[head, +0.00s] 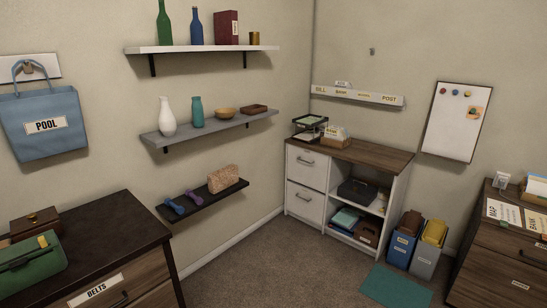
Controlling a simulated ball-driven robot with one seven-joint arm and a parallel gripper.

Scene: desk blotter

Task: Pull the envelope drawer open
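No drawer label that I can read says envelope, so I cannot tell which drawer is the envelope drawer. A white cabinet in the corner has an upper drawer (300,174) and a lower drawer (300,208), both shut, each with a dark handle. The dark wooden unit at the right edge has a shut upper drawer (500,243) and a lower drawer front (485,275); their small yellowish labels are too small to read. At the lower left, a wooden drawer (140,279) labelled BELTS looks shut. My gripper is not in view.
Blue and grey bins (425,262) stand between the white cabinet and the right unit. A teal mat (396,289) lies before them. The carpet (290,272) in the middle is clear. Wall shelves (208,134) hold bottles, vases and dumbbells. A blue POOL bag (42,145) hangs at left.

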